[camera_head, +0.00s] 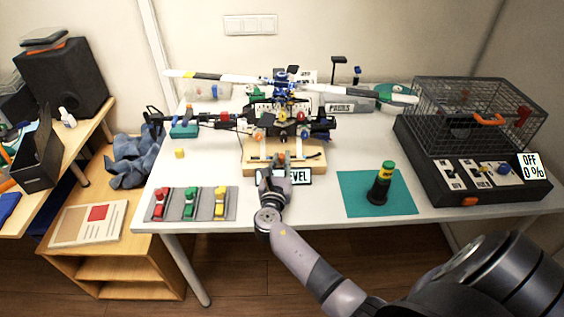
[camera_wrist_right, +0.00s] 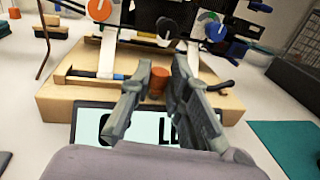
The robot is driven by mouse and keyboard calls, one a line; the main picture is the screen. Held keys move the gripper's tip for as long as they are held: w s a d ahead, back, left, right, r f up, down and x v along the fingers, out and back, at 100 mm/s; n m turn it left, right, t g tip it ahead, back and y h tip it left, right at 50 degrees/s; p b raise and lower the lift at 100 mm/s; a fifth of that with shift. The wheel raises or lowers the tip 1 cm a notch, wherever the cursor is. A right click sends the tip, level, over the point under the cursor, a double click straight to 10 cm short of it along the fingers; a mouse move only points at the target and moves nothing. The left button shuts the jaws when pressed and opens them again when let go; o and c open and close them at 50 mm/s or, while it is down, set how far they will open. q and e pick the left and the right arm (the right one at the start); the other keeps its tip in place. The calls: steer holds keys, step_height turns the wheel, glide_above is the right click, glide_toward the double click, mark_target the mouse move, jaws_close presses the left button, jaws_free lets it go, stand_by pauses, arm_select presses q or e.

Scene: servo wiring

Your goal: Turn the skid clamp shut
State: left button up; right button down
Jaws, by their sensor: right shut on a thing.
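The model helicopter (camera_head: 283,118) stands on a pale wooden block (camera_head: 312,158); the block also shows in the wrist view (camera_wrist_right: 60,103). The skid clamp (camera_wrist_right: 159,82) shows as a small orange-brown knob at the front of the block. My right gripper (camera_head: 279,172) reaches in from the front, over the block's front edge. In the wrist view its two fingers (camera_wrist_right: 160,76) stand on either side of the knob and are shut on it. The fingers hide part of the clamp, so its turn angle cannot be told. My left gripper is not in view.
A LEVEL sign (camera_head: 298,178) lies before the block, partly hidden by my gripper. A grey mat (camera_head: 210,211) with red, green and yellow tools is left. A teal mat (camera_head: 402,202) with a green-black bottle (camera_head: 380,183) is right. A caged box (camera_head: 470,150) stands far right.

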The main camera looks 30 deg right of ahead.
steer(key=shift+h, duration=0.3)
steer(key=c, duration=1.8)
jaws_free()
steer(key=shift+a, duration=0.1)
steer(key=v, duration=1.2)
steer(key=shift+r, duration=0.25)
steer(key=shift+f, duration=0.1)
